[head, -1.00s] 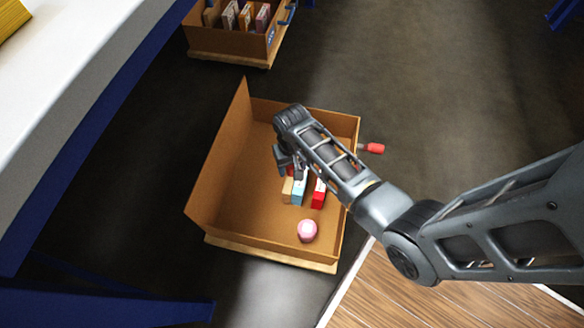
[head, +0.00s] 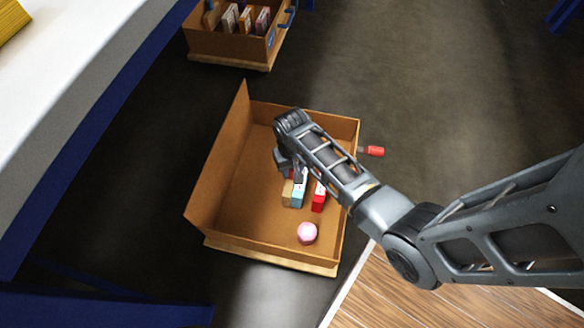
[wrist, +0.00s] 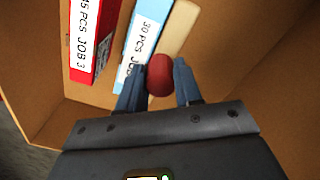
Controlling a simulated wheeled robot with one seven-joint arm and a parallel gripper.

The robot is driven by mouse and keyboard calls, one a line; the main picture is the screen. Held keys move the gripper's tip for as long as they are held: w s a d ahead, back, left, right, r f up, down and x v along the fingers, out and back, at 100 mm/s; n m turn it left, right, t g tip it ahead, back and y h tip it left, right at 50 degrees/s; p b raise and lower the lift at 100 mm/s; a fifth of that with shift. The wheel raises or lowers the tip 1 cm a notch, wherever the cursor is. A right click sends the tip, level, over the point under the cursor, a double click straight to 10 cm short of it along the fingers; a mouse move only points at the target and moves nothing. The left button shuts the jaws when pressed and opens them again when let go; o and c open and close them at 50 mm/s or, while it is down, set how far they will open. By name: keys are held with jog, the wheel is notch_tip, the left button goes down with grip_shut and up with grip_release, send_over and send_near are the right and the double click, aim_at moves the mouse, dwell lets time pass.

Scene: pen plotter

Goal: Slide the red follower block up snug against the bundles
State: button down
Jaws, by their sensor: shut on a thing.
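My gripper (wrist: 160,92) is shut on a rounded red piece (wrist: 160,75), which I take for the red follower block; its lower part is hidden. In the head view my gripper (head: 290,165) reaches down into the open cardboard box (head: 228,215), with a little red showing beside the fingers. A blue bundle (wrist: 146,40) and a tan piece (wrist: 178,28) stand side by side just beyond the red piece. I cannot tell whether the red piece touches them. A red bundle (wrist: 95,40) labelled JOB 3 stands apart to the left in the wrist view.
A red-tipped handle (head: 375,151) sticks out of the right wall. A second box (head: 230,45) with several bundles stands behind. The box's left floor is clear.

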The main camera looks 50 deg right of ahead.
jog(key=shift+s, duration=0.1)
jog(key=s+d+p, duration=0.1)
jog(key=s, duration=0.1)
jog(key=s+d+p, duration=0.1)
jog(key=s+p, duration=0.1)
jog(key=s, duration=0.1)
jog(key=s+d+p, duration=0.1)
jog(key=s+p, duration=0.1)
jog(key=s, duration=0.1)
jog(key=shift+d+r, duration=0.15)
jog(key=shift+s+d, duration=0.15)
jog(key=c, duration=0.8)
grip_release()
notch_tip(320, 180, up, 8)
jog(key=p, duration=0.4)
jog(key=shift+f, duration=0.2)
